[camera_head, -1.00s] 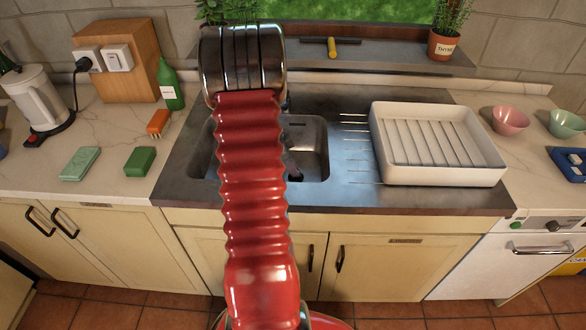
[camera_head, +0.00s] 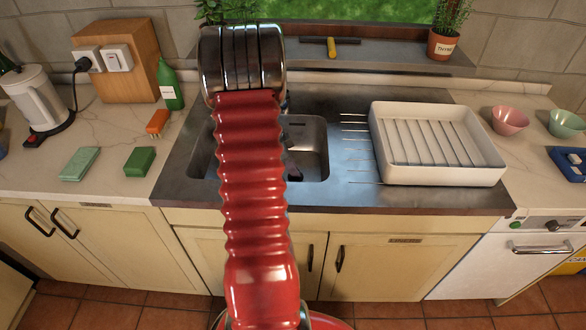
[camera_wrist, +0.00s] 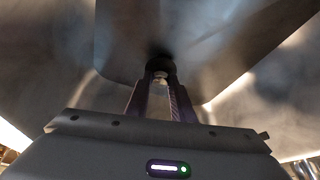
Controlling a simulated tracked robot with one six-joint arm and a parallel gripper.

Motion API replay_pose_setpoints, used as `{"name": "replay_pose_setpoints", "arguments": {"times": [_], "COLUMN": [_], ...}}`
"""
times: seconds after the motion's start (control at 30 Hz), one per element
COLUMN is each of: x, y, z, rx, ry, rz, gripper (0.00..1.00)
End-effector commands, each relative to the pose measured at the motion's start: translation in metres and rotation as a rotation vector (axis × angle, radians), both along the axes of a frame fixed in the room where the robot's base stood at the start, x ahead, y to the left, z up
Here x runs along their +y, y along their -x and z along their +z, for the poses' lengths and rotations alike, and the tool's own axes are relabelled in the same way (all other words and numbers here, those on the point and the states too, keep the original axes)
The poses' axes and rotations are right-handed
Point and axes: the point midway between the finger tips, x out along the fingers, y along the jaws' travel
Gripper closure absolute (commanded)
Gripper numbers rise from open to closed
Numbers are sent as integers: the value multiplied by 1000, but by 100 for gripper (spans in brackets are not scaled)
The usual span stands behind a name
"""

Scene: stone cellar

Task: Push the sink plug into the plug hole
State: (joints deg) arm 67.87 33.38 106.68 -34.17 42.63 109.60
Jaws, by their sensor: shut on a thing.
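The steel sink basin (camera_head: 310,140) is behind my red arm in the head view, which hides its middle and most of my gripper. In the wrist view, my gripper (camera_wrist: 161,82) is low in the basin with its two fingers close together. They are shut on the sink plug (camera_wrist: 160,64), a dark round piece with a shiny grip between the fingertips. The plug is at the basin floor. The plug hole is not visible apart from the plug, and I cannot tell how deep the plug sits.
A white dish rack (camera_head: 440,173) stands on the drainer right of the basin. A green sponge (camera_head: 140,161), a green soap block (camera_head: 80,163), an orange brush (camera_head: 157,122) and a green bottle (camera_head: 170,84) are on the left counter. The basin walls surround my gripper closely.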

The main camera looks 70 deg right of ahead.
Motion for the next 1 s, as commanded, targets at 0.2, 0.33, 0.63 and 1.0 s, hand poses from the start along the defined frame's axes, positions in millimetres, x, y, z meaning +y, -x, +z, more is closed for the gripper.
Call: {"name": "replay_pose_setpoints", "arguments": {"times": [0.2,0.33,0.63,1.0], "x": [0,0,0,0], "y": [0,0,0,0], "z": [0,-1,-6,-11], "rx": [0,0,0,0], "ry": [0,0,-1,-1], "rz": [0,0,0,0], "gripper": [100,100,100,100]}}
